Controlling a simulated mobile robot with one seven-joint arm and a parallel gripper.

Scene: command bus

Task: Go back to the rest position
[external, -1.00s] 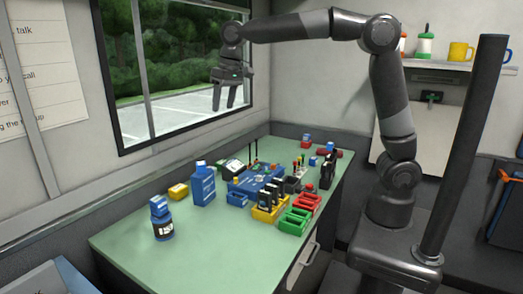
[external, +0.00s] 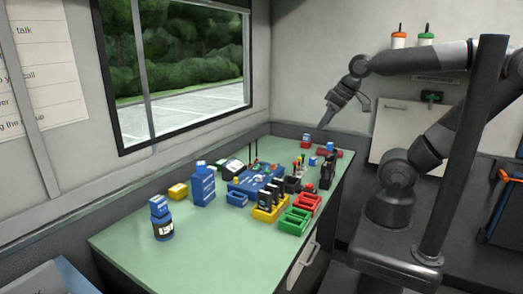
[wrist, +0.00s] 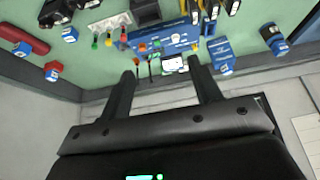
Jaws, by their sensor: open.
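My gripper (external: 325,125) is in the air above the far right end of the green table (external: 120,252) in the external view. In the wrist view my gripper (wrist: 163,78) shows two dark fingers spread apart with nothing between them. The fingers point toward the table and touch nothing that I can see. My arm is folded back toward my base, with its elbow out to the right.
A blue board (external: 245,184), yellow bin (external: 262,215), green bin (external: 293,222) and red bin (external: 312,204) stand on the table. A window (external: 180,75) is behind. The near left tabletop is clear.

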